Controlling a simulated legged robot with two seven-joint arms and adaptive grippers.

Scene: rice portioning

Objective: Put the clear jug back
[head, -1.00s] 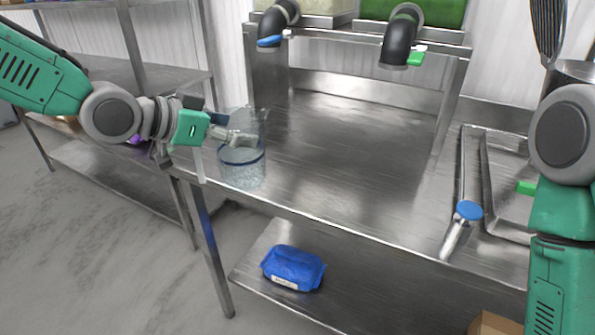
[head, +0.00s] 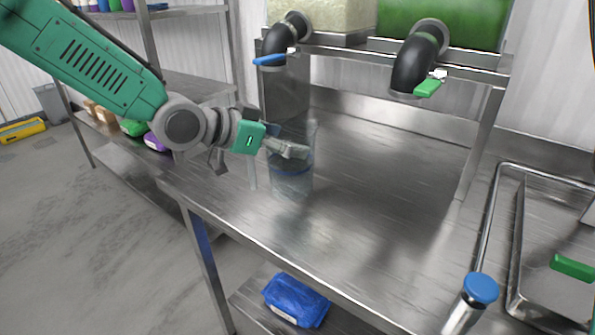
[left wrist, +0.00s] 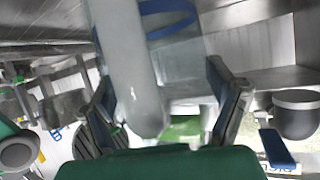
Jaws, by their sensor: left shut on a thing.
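The clear jug (head: 291,180) has a blue band around it and shows at the left part of the steel table (head: 370,190) in the head view. My left gripper (head: 287,150) is shut on the jug at its upper left side. In the left wrist view the jug's handle (left wrist: 133,70) runs between the two fingers of my left gripper (left wrist: 168,105), with the jug's blue band (left wrist: 165,18) behind it. The jug looks upright. I cannot tell whether its base touches the table. My right gripper is not in view.
Two black spouts with a blue lever (head: 270,60) and a green lever (head: 428,88) hang above the table's back. A steel tray (head: 510,240) and a blue-capped cylinder (head: 478,290) are at the right. A blue package (head: 296,299) lies on the lower shelf. The table's middle is clear.

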